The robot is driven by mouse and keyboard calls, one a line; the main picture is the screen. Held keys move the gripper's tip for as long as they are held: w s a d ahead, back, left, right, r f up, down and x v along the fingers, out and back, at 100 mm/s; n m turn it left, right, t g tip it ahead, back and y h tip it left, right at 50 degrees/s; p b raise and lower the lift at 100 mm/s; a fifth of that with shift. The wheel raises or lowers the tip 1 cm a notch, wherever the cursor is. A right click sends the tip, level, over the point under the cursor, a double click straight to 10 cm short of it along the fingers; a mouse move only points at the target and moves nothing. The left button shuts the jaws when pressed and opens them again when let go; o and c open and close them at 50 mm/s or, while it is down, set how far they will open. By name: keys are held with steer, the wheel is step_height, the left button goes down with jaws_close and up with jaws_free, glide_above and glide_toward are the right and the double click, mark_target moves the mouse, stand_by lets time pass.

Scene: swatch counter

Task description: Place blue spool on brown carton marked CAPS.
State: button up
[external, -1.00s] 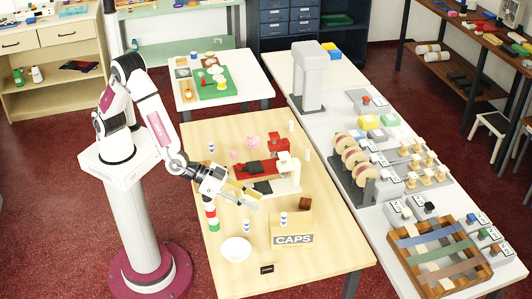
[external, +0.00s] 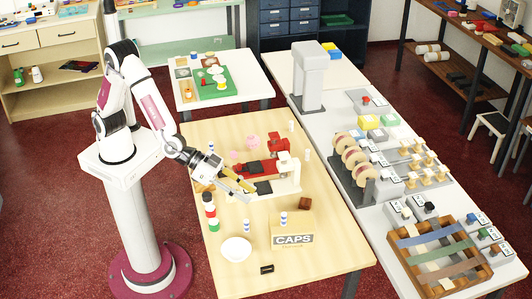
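The brown carton marked CAPS (external: 293,240) stands near the front of the wooden table, its label facing the camera. A blue-and-white spool (external: 283,218) stands upright on its top. Another blue-and-white spool (external: 246,226) stands on the table left of the carton, and a third (external: 211,147) shows farther back beside my arm. My gripper (external: 252,194) is up and left of the carton, apart from the spools. Its fingers look spread, with nothing visible between them.
A white bowl (external: 236,249) lies in front. A red-and-white machine (external: 284,168) is behind my gripper; a dark brown block (external: 305,203) sits behind the carton.

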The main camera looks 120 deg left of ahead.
steer(key=s+d+r+m+g+h, duration=0.1)
steer(key=s+r+h, duration=0.1)
steer(key=s+r, duration=0.55)
steer(key=s+d+r+m+g+h, duration=0.15)
steer(key=s+r, duration=0.25)
steer(key=s, duration=0.6)
steer(key=s+a+f+g, duration=0.1)
steer(key=s+a, duration=0.1)
steer(key=s, duration=0.7)
steer(key=s+a+g, duration=0.1)
steer(key=s+a, duration=0.2)
steer(key=s, duration=0.5)
steer(key=s+a+f+g+y, duration=0.1)
steer(key=s+a+g, duration=0.1)
steer(key=s, duration=0.7)
steer(key=shift+s+a+f, duration=0.3)
steer(key=shift+s+a, duration=0.05)
steer(key=shift+a, duration=0.05)
